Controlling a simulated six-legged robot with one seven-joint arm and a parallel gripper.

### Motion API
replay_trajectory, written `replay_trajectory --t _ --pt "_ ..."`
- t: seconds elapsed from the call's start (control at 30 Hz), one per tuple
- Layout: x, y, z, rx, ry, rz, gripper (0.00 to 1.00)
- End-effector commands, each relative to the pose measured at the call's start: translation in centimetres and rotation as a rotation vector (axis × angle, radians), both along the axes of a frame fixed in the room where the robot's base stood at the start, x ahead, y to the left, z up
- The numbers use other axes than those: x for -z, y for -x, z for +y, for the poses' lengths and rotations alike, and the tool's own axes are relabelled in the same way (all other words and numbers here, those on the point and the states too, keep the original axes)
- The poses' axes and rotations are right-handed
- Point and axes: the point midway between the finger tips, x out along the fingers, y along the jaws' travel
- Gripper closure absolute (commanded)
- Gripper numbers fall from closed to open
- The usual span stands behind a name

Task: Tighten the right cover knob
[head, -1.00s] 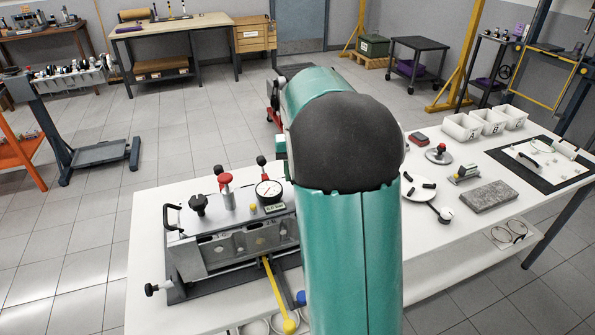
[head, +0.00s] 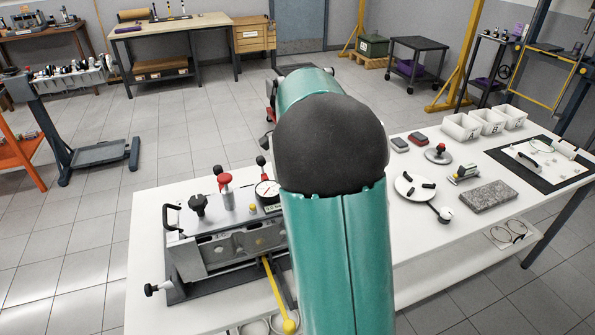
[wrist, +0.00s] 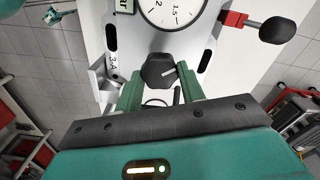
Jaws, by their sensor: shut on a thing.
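The right cover knob (wrist: 158,72) is black and lobed, with a white mark on its top, in the wrist view. My gripper (wrist: 160,88) has its two green fingers on either side of the knob and is shut on it. The cover fixture (head: 174,262) stands on the white table in the head view. Another black knob (head: 198,205) stands up from its left side. My arm hides the fixture's right end and my gripper in the head view.
A dial gauge (head: 267,193) sits on the fixture, its face (wrist: 172,12) close beyond the knob in the wrist view. A red-and-black handle (wrist: 245,22) lies to the right there. A yellow-handled lever (head: 272,290) reaches the table's front. A round white dish (head: 403,190) stands right of my arm.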

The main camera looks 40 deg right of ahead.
Motion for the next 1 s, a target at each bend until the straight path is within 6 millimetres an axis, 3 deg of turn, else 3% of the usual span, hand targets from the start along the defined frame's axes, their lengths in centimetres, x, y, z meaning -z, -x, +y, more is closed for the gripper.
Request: replay_trajectory --t 0.5,1.0 --pt "-0.06 0.03 0.01 0.457 0.001 -0.001 0.84" --pt "-0.05 0.08 -0.02 0.646 0.001 -0.001 0.84"
